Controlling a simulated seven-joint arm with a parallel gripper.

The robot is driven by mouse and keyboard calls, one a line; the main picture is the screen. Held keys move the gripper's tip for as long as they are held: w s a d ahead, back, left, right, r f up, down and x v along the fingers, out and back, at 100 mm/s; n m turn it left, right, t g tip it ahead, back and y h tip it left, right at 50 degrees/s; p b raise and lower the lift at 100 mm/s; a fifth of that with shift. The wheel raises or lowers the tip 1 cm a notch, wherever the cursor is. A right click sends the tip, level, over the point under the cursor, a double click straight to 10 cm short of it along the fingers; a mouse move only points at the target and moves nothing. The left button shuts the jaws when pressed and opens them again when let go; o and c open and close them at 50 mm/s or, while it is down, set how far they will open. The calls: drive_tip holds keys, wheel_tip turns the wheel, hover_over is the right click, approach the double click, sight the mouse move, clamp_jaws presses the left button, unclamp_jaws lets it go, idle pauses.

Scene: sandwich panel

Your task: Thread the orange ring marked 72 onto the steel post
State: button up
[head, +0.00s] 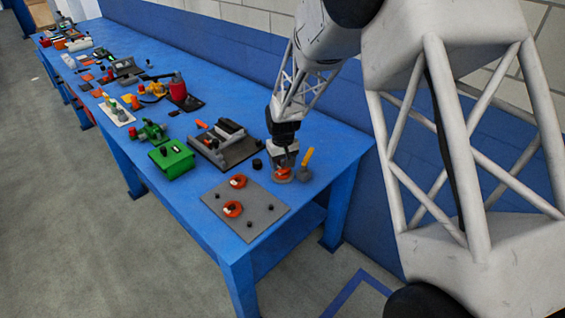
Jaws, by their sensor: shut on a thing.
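My gripper (284,167) is at the right of the blue table, shut on an orange ring (282,176) just beyond the far right corner of a grey panel. The ring is partly hidden by the fingers, and its number is too small to read. Two more orange rings with pale labels are on the panel: one farther back (238,181) and one nearer the front (233,209). Small dark posts stand on the panel, such as one at the right (271,207) and one at the front (249,225). I cannot tell which is the steel post.
The grey panel (262,217) lies near the table's front right end. A yellow-handled tool on a grey block (304,174) stands close right of my gripper. A dark fixture (225,146) and a green box (171,159) stand to the left. Several other items line the table (150,205) farther away.

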drive_tip(key=shift+f, duration=0.35)
idle(0.5)
idle(0.3)
drive_tip(key=o, duration=1.2)
drive_tip(key=shift+r, duration=0.15)
drive_tip(key=shift+r, duration=5.1)
